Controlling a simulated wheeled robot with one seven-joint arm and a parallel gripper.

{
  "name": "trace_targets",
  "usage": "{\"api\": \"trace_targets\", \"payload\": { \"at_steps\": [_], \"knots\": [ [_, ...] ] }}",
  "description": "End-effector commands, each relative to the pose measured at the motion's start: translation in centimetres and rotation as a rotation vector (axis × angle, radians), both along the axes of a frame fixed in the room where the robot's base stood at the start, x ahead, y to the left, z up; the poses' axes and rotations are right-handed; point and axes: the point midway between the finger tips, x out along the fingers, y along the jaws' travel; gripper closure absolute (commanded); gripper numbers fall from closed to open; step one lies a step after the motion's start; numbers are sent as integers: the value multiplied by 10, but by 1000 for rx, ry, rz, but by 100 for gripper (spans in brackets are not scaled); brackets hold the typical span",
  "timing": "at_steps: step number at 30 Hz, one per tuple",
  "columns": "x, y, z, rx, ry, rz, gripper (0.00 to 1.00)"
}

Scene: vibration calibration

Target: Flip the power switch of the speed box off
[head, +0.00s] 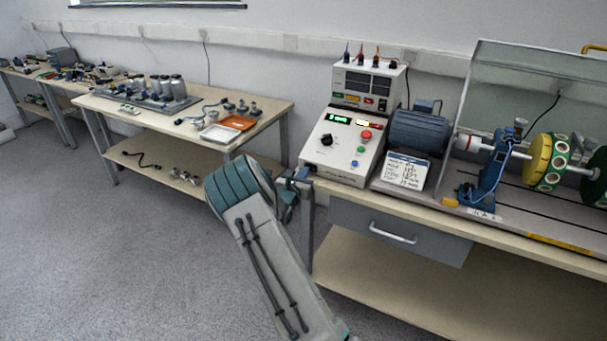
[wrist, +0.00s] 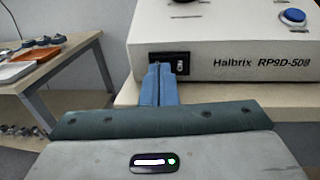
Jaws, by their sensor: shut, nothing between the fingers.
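The speed box (head: 343,150) is a white box with a sloped control panel, standing at the left end of the right-hand bench. In the wrist view its front face (wrist: 235,68) reads "Halbrix RP9D-500". The power switch (wrist: 181,64) sits in a black plate at the left of that face. A light rocker shows there; which way it is set I cannot tell. My gripper (wrist: 160,70) is shut and empty, its blue fingertips just in front of the black plate, covering part of it. Contact is unclear. In the head view my gripper (head: 299,177) is at the box's lower left corner.
A meter unit (head: 369,82) stands behind the box, its displays dark, and a motor (head: 417,132) stands to the right. A label card (head: 406,170) stands before the motor. The bench edge and a drawer (head: 400,231) lie below. Another table (head: 165,118) stands left.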

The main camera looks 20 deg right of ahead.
Motion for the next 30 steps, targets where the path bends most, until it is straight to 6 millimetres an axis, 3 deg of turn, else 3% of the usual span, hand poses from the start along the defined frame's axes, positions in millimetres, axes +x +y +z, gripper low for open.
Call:
{"api": "trace_targets", "payload": {
  "at_steps": [18,23,30],
  "knots": [
    [2,1,1,-1,0,-2,100],
    [-7,21,1,-1,1,-2,100],
    [-34,69,0,0,0,-3,100]
  ]
}}
